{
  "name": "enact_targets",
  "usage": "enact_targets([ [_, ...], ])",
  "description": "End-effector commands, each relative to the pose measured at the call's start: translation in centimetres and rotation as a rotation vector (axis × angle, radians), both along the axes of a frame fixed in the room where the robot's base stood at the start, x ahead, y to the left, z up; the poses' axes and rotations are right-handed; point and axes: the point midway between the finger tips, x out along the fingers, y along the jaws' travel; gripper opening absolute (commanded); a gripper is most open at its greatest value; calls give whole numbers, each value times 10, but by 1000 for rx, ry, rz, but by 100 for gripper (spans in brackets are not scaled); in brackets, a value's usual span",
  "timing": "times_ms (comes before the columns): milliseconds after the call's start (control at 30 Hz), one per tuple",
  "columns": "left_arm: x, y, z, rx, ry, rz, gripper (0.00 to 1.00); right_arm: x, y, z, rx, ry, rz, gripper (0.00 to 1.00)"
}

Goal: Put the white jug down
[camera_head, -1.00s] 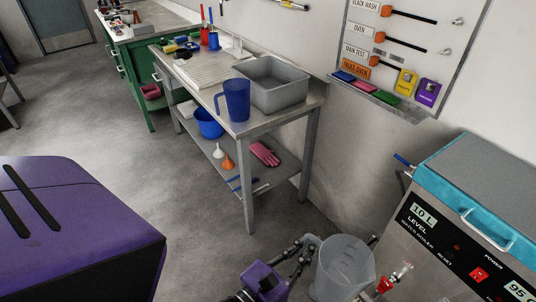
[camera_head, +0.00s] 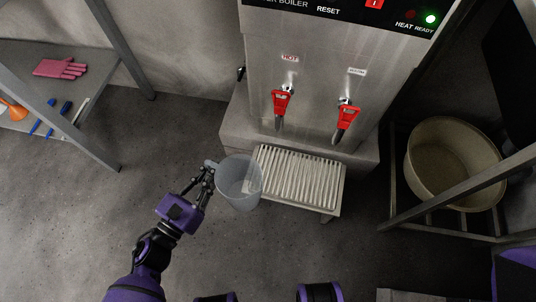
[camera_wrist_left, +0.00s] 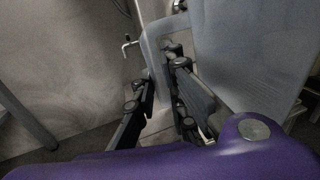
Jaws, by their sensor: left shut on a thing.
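The white jug (camera_head: 238,184) is translucent and held upright or nearly so in the head view, beside the left end of the slatted drip tray (camera_head: 300,180); its right side overlaps the tray's edge in the picture. My left gripper (camera_head: 208,172) is shut on the jug's handle at its left side. In the left wrist view the fingers (camera_wrist_left: 160,95) close around the pale handle (camera_wrist_left: 155,55), with the jug's wall (camera_wrist_left: 255,50) filling the right. I cannot tell whether the jug touches the tray. My right gripper is not in view.
The steel boiler (camera_head: 325,75) stands behind the tray, with two red-handled taps, one red tap (camera_head: 281,102) on the left and another (camera_head: 346,116) on the right. A beige tub (camera_head: 450,160) sits in a frame at right. A shelf with a pink glove (camera_head: 60,68) is at left.

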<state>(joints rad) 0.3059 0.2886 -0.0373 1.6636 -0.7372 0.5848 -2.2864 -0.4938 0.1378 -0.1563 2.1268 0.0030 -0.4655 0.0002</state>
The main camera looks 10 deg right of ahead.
Motion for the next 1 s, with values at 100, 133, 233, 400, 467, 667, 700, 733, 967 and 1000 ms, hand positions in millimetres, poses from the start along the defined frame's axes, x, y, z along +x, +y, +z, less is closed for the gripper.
enact_targets([
  [100,10,0,-55,0,6,-40,0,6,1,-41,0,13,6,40],
  [133,13,0,-62,2,5,-48,0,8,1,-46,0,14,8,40],
  [233,19,0,-78,1,2,-69,0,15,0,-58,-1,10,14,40],
  [400,26,-3,-87,-1,-1,-85,0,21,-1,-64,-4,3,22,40],
  [467,33,-7,-87,-1,-5,-87,0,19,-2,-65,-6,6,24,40],
  [667,70,-39,-86,-1,-6,-88,0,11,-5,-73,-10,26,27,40],
  [700,78,-46,-87,-1,-5,-89,0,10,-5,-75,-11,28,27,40],
  [733,84,-52,-86,-1,-5,-89,0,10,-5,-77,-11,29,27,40],
  [967,129,-90,-87,-1,-3,-87,0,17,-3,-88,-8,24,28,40],
  [1000,135,-95,-87,-2,-3,-87,0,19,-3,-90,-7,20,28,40],
])
